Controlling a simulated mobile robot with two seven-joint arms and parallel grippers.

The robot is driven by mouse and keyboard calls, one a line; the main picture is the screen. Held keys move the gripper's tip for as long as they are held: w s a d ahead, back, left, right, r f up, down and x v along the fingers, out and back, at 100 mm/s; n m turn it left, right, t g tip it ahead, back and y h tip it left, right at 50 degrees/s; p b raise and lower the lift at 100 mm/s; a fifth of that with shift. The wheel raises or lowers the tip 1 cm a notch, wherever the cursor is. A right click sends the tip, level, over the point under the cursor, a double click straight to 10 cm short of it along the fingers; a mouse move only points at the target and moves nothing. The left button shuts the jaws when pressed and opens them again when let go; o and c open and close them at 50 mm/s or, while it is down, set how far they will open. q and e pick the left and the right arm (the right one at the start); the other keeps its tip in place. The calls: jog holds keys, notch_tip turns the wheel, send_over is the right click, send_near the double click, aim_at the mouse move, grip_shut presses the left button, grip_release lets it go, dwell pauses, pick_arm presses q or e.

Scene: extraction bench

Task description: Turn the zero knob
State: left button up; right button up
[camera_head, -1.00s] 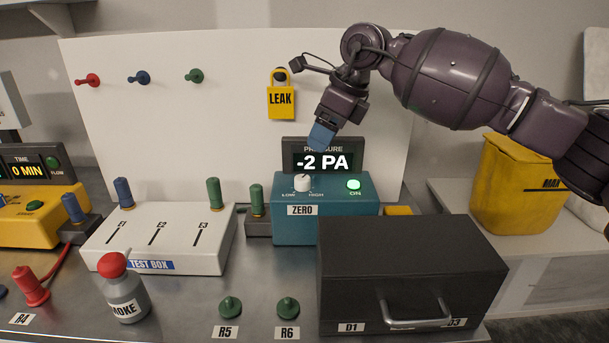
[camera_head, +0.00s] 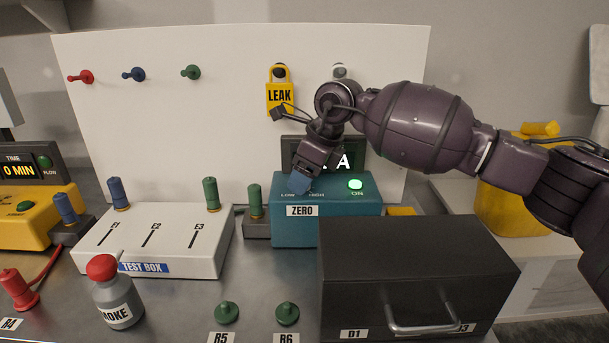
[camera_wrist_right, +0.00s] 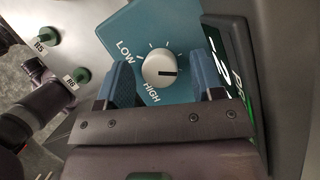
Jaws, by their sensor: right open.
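The zero knob shows in the right wrist view as a round white dial (camera_wrist_right: 159,70) with a dark pointer line. It sits on the teal pressure unit (camera_head: 340,223) between the LOW and HIGH marks. My right gripper (camera_head: 301,184) is over the knob and hides it in the head view. In the right wrist view its two blue fingertips (camera_wrist_right: 163,82) are apart, one on each side of the knob, with visible gaps; I cannot tell how far above the panel they are. The display (camera_head: 342,160) is partly hidden by my right arm. My left gripper is not in view.
A dark drawer box (camera_head: 410,262) stands in front of the unit on the right. The white test box (camera_head: 190,240) and a smoke bottle (camera_head: 117,297) are on the left. A green light (camera_head: 355,184) glows beside the knob.

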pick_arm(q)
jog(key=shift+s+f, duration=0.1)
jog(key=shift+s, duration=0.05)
pick_arm(e)
jog(key=c, duration=0.9)
jog(key=shift+s+r+p, duration=0.1)
jog(key=shift+r+p, duration=0.15)
jog(key=shift+p, duration=0.05)
jog(key=m+p, duration=0.1)
jog(key=m+t+p, duration=0.1)
jog(key=shift+r+p, duration=0.35)
jog(key=shift+f+m+p, duration=0.1)
jog(key=shift+m+p, duration=0.5)
jog(key=shift+p, duration=0.05)
jog(key=shift+f+m+h, duration=0.25)
jog(key=shift+m+h, duration=0.05)
jog(key=shift+f, duration=0.15)
jog(key=o, duration=0.9)
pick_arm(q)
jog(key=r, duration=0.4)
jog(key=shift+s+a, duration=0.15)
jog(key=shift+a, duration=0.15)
